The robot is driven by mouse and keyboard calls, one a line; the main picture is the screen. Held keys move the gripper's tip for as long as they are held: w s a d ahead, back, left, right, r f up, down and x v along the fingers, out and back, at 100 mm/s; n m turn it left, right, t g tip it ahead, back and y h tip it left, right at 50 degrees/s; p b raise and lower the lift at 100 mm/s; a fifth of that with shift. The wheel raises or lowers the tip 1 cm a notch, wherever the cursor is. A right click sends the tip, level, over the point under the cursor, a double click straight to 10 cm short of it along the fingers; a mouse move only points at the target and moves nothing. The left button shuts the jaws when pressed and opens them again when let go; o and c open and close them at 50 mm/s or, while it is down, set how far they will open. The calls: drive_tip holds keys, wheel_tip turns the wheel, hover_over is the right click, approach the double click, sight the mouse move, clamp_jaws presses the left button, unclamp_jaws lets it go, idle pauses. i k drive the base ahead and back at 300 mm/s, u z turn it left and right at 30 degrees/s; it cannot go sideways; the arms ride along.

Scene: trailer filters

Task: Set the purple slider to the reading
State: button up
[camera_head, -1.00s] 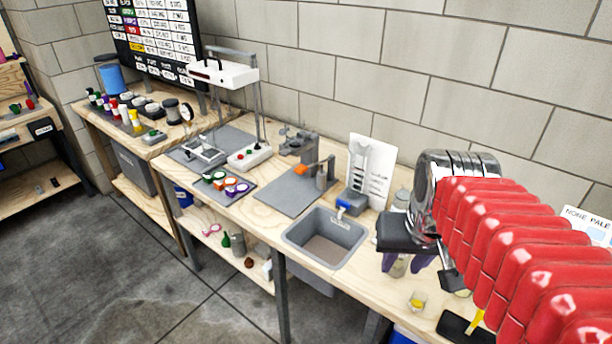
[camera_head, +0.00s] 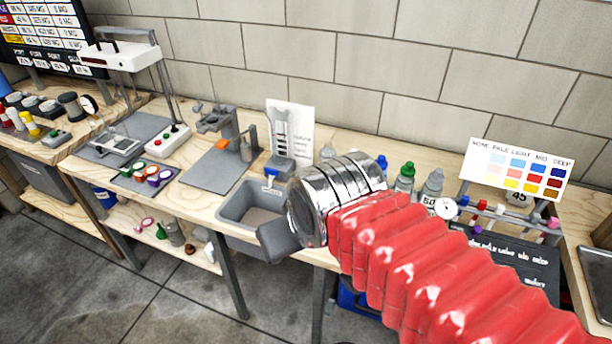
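At the right is a dark panel (camera_head: 520,262) with white marks, too small to read. A small purple piece (camera_head: 477,230) shows at its upper left edge; I cannot tell for sure that it is the purple slider. A round white dial (camera_head: 446,208) stands just left of it; its reading is too small to make out. My gripper (camera_head: 279,242), dark grey, is at the end of my red-sleeved arm, in front of the sink and well left of the panel. Its fingers overlap in this view, so its opening is hidden. My arm covers the panel's lower left.
A grey sink (camera_head: 232,213) lies behind my gripper. Bottles with a green cap (camera_head: 404,178) and others stand behind my arm. A colour chart (camera_head: 517,170) stands above the panel. A dark tray (camera_head: 600,278) is at the far right. A stand (camera_head: 225,135) is left.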

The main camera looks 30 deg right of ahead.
sight(477, 230)
drive_tip(key=z, duration=2.5)
